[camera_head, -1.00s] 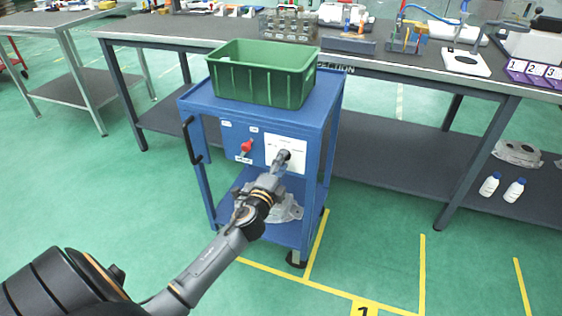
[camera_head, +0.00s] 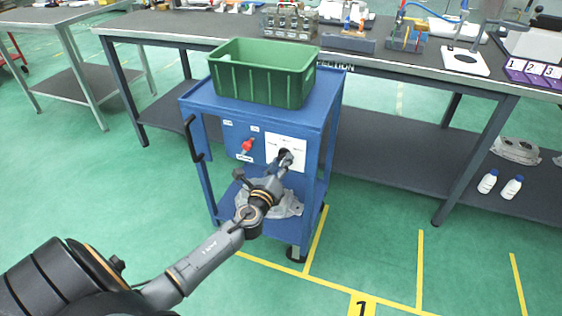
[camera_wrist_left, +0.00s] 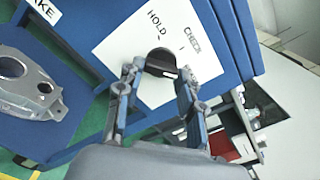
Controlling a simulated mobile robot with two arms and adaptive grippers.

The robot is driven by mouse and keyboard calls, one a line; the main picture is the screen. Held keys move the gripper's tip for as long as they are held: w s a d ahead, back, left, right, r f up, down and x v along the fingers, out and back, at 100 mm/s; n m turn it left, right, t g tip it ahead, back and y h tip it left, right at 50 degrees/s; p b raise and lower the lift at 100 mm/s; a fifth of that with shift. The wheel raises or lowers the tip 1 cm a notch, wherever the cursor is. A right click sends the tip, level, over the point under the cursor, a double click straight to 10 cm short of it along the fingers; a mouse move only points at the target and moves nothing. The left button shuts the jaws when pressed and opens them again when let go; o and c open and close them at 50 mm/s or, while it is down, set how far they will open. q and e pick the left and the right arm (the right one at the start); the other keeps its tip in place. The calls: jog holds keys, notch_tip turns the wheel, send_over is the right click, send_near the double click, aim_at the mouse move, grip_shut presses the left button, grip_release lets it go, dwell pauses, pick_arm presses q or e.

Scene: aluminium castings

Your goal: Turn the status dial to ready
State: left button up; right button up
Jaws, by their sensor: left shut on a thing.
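The status dial (camera_wrist_left: 161,57) is a dark round knob on a white plate (camera_wrist_left: 125,50) on the front of a blue cart. In the wrist view the plate reads HOLD and CHECK; another word is partly hidden behind a finger. My left gripper (camera_wrist_left: 158,76) has its two fingers on either side of the dial and is shut on it. In the head view the left gripper (camera_head: 284,160) reaches the plate (camera_head: 274,145) from the front and covers part of the dial. The dial's exact pointing direction is hard to tell. My right gripper is not in view.
A red knob (camera_head: 247,146) sits left of the plate on the blue cart (camera_head: 190,103). A green crate (camera_head: 262,85) stands on top. A grey casting (camera_wrist_left: 30,82) lies on the lower shelf. A long workbench (camera_head: 400,65) runs behind. The green floor in front is clear.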

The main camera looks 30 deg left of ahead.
pick_arm(q)
jog(key=shift+f+m, duration=0.1)
jog(key=shift+m, duration=0.7)
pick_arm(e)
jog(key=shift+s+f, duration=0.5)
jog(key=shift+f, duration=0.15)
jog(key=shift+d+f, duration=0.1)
pick_arm(q)
jog(key=o, duration=1.2)
jog(key=shift+c, duration=0.2)
jog(key=v, duration=1.2)
